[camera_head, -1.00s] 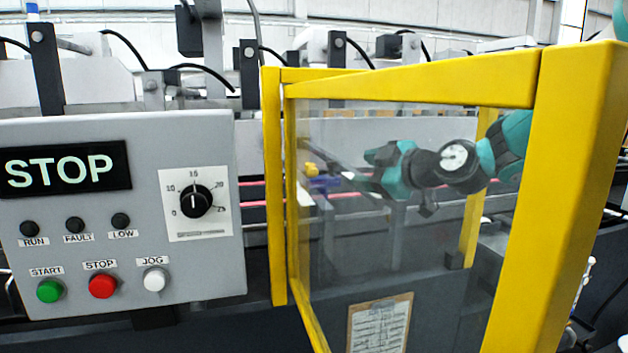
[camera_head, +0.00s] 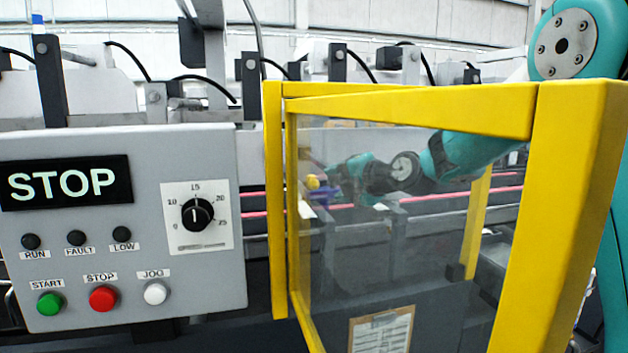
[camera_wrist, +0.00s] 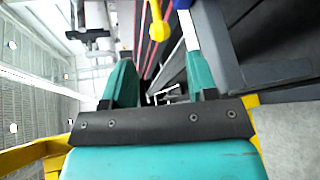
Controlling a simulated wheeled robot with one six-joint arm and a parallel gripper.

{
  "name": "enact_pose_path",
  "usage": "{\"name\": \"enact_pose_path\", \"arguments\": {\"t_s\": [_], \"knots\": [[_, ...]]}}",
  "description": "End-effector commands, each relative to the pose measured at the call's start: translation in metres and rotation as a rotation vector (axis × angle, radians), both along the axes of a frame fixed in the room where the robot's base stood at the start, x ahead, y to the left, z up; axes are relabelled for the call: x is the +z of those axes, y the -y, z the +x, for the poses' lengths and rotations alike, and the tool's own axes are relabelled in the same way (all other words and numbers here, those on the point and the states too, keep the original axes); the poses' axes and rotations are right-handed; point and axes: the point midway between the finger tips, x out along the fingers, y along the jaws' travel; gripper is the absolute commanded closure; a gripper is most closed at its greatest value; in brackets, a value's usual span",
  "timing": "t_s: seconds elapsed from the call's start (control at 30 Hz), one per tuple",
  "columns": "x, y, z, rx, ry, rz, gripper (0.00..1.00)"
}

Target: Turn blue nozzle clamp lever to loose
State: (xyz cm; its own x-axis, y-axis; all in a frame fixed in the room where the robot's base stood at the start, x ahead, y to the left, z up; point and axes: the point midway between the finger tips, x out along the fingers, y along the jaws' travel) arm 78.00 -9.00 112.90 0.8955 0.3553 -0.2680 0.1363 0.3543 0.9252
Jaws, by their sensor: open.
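The blue clamp lever (camera_head: 325,194) shows small behind the clear guard panel in the head view, beside a yellow knob (camera_head: 313,181). My gripper (camera_head: 338,174) reaches in from the right behind the panel, close to both; contact cannot be told there. In the wrist view my gripper (camera_wrist: 160,62) has its two teal fingers well apart with nothing held between them. The yellow part (camera_wrist: 158,28) lies ahead of the fingers, near the top. A bit of blue (camera_wrist: 183,4) shows at the top edge, mostly cut off. The lever's exact angle is too small to tell.
The yellow guard frame (camera_head: 410,106) stands between the head camera and my gripper. A grey control panel (camera_head: 150,240) reading STOP is at the left. Red belts (camera_head: 425,204) and metal rails run behind the guard. A clipboard (camera_head: 381,330) hangs low on the guard.

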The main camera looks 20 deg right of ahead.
Motion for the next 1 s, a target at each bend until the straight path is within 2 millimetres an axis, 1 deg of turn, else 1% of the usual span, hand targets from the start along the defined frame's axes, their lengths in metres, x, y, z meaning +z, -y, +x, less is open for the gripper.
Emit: {"name": "enact_pose_path", "arguments": {"t_s": [0.03,0.2,0.3,0.4,0.57,0.83,0.87,0.9,0.97,1.0], "knots": [[-0.001,-0.006,0.011,0.005,-0.003,0.001,0.47],[-0.011,-0.018,0.043,0.003,-0.003,0.001,0.47],[-0.016,-0.024,0.058,0.002,-0.001,0.000,0.47],[-0.019,-0.028,0.068,0.002,-0.001,0.001,0.47],[-0.022,-0.030,0.076,0.000,0.000,0.001,0.47],[-0.023,-0.030,0.077,0.000,0.000,0.001,0.47],[-0.023,-0.030,0.077,0.000,0.000,0.001,0.54],[-0.023,-0.030,0.077,0.000,0.000,0.001,0.63],[-0.023,-0.030,0.077,0.000,0.000,0.001,0.77],[-0.023,-0.030,0.077,0.000,0.000,0.001,0.86]]}}
